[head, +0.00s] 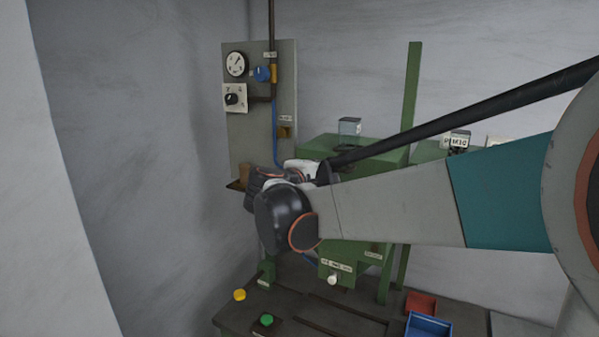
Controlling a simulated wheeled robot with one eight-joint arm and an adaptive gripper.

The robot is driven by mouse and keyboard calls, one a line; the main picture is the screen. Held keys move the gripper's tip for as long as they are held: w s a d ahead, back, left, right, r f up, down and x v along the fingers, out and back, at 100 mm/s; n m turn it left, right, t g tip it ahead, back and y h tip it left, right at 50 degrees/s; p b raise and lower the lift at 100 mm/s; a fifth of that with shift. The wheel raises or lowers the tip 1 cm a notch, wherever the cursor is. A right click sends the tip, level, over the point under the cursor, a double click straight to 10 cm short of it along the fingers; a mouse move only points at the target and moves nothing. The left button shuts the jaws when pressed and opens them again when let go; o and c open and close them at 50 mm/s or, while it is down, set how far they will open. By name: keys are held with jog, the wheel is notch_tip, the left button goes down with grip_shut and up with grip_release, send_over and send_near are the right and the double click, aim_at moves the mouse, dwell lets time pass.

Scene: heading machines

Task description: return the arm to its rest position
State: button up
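My arm (395,208) reaches in from the right edge across the middle of the head view. It is a grey and teal link with a black rod above it, ending in a dark rounded joint. That joint (282,217) is in front of the green machine and the wall panel. My gripper's fingers cannot be made out. They are hidden behind the joint or too small to tell, so I cannot see anything held.
A green machine (335,148) stands behind my arm on a dark bench (235,318). A grey panel (245,135) with a gauge and knobs hangs on the wall. Yellow (239,295) and green (267,320) buttons, a red bin (421,303) and a blue bin (428,326) are in front.

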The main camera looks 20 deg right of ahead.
jog(key=s+a+f+m+y+b, duration=0.2)
jog(key=s+a+f+y+b, duration=0.2)
jog(key=s+f+b, duration=0.5)
jog(key=s+a+f+m+g+y+b, duration=0.1)
jog(key=s+a+f+m+y+b, duration=0.2)
jog(key=f, duration=1.9)
jog(key=s+a+f+m+g+y+b, duration=0.1)
jog(key=s+a+f+y+b, duration=0.4)
jog(key=s+f+b, duration=1)
jog(key=a+f+m+b, duration=0.1)
jog(key=a+b, duration=0.2)
jog(key=shift+s+a+f+m, duration=0.3)
jog(key=shift+s, duration=0.05)
